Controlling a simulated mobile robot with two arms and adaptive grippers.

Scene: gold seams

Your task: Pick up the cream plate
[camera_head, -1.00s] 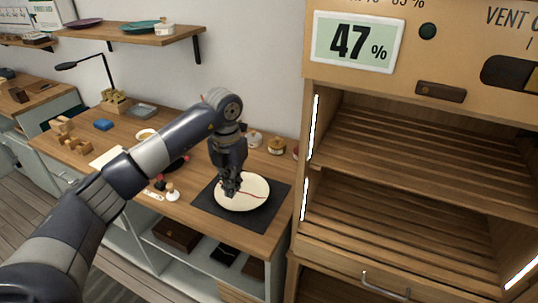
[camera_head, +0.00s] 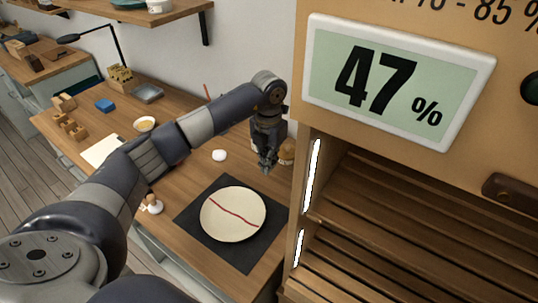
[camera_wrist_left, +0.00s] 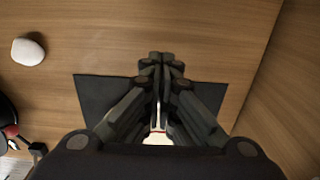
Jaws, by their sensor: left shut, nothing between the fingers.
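The cream plate (camera_head: 233,214) lies flat on a dark mat (camera_head: 196,227) on the wooden workbench. A red line runs across the plate. My left gripper (camera_head: 266,170) is shut and empty, pointing down just behind the plate, apart from it and above the bench. In the left wrist view the shut fingers (camera_wrist_left: 160,62) cover the middle, with the mat (camera_wrist_left: 97,92) below them. Only a small bit of the plate (camera_wrist_left: 157,138) shows there between the fingers. My right gripper is not in view.
A wooden cabinet (camera_head: 400,215) with slatted shelves and a 47% display (camera_head: 400,85) stands close on the right. A white rounded object (camera_head: 219,155) lies behind the mat. A stamp-like object (camera_head: 154,205) stands left of it. Jars (camera_head: 287,150) stand beside the gripper.

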